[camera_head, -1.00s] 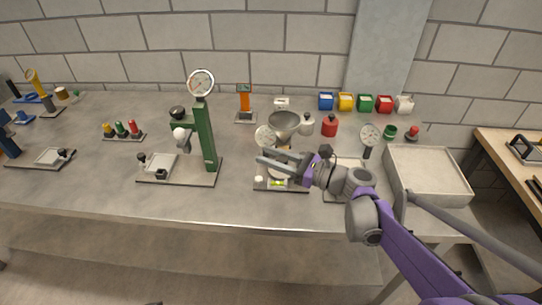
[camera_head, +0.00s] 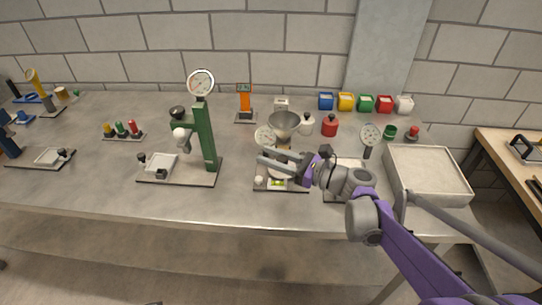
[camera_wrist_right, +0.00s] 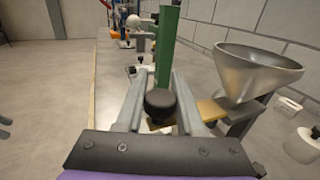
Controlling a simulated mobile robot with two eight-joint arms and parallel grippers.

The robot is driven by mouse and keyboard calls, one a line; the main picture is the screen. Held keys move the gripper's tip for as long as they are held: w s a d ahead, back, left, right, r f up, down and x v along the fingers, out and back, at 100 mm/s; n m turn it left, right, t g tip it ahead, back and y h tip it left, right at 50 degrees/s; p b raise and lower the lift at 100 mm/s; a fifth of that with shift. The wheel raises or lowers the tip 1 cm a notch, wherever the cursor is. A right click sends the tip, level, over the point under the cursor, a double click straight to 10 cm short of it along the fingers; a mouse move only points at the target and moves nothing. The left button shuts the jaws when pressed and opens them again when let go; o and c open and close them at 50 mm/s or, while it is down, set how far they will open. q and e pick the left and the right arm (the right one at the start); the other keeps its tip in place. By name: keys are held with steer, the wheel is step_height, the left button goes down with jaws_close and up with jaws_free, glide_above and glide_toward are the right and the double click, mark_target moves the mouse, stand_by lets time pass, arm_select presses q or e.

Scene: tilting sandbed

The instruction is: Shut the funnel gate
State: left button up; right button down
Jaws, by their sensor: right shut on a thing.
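The metal funnel (camera_head: 284,121) stands mid-table in the head view. Its grey bowl also fills the right of the right wrist view (camera_wrist_right: 255,72). A small brass-coloured plate (camera_wrist_right: 211,110) shows under the bowl. A black round knob (camera_wrist_right: 160,102) sits between the fingers of my right gripper (camera_wrist_right: 159,96), with a bit of brass-coloured plate below it. My right gripper is shut on this knob. In the head view the right gripper (camera_head: 262,157) is in front of the funnel and hides part of its stand. My left gripper is not in view.
A green stand with a dial gauge (camera_head: 201,82) is left of the funnel. A red bottle (camera_head: 329,125) and a white bottle (camera_head: 306,123) stand behind right. A pale sand tray (camera_head: 429,174) lies at right.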

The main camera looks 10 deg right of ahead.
stand_by(0.4)
steer(key=shift+w+d, duration=0.2)
steer(key=shift+w, duration=0.45)
steer(key=shift+w+d, duration=0.15)
steer(key=shift+w, duration=0.45)
steer(key=c, duration=0.5)
jaws_free()
steer(key=shift+c, duration=0.2)
steer(key=shift+s, duration=0.1)
steer(key=v, duration=1)
steer(key=shift+s+d+b, duration=0.2)
steer(key=shift+d+b, duration=0.15)
steer(key=shift+b, duration=0.1)
